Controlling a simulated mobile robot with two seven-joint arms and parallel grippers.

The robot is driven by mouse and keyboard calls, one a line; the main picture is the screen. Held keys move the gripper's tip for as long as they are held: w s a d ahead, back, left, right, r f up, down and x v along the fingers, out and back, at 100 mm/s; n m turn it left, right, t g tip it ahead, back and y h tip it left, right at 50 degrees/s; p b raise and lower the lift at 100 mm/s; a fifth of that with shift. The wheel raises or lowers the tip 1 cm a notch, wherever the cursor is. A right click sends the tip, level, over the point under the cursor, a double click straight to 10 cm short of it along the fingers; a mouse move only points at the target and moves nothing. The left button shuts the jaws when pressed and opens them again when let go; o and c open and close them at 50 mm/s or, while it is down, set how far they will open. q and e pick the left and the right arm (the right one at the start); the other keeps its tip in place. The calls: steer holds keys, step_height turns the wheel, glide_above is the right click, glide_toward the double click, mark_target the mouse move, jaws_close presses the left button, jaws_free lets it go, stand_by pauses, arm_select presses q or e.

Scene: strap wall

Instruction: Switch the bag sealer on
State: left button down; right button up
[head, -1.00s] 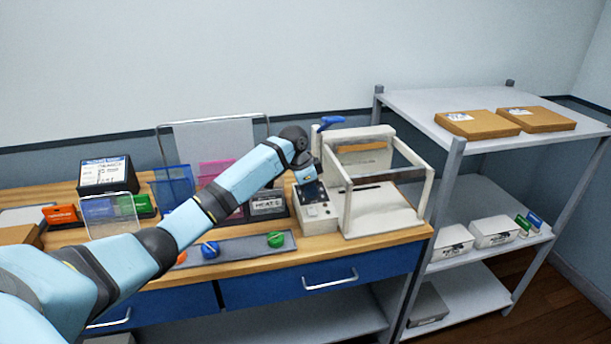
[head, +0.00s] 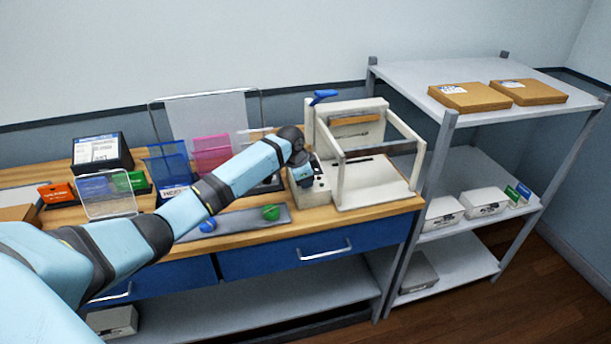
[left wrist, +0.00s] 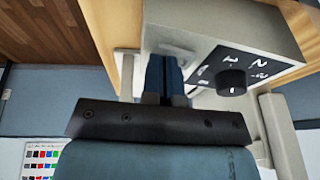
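The bag sealer (head: 375,190) is an off-white framed machine with a blue handle (head: 323,97), at the right end of the bench. Its control box (head: 314,197) is at the machine's left front. In the left wrist view a black round knob (left wrist: 231,83) sits on the box's dark numbered panel (left wrist: 255,66). A pale raised part (left wrist: 174,50) shows on the box face by my fingertips; I cannot tell if it is a switch. My left gripper (left wrist: 163,62) has its blue fingers together at the box, seemingly empty; contact is unclear. In the head view my wrist partly hides the box. My right gripper is out of view.
A grey strip with a blue knob (head: 207,226) and a green knob (head: 270,212) lies under my left arm. Bag holders (head: 212,155) stand behind the arm. A metal shelf (head: 480,120) with cardboard boxes stands close to the sealer's right.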

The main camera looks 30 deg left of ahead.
arm_select(q)
steer(key=shift+w+a, duration=0.15)
steer(key=shift+w+a+r, duration=0.15)
steer(key=shift+w+a, duration=0.35)
steer(key=shift+r, duration=0.1)
steer(key=shift+d+r+p, duration=0.1)
steer(key=shift+r+p, duration=0.35)
steer(key=shift+p, duration=0.3)
step_height(320, 180, up, 4)
steer(key=p, duration=0.4)
steer(key=shift+f, duration=0.15)
steer(key=b+v, duration=0.2)
steer(key=v, duration=0.7)
steer(key=shift+a, duration=0.45)
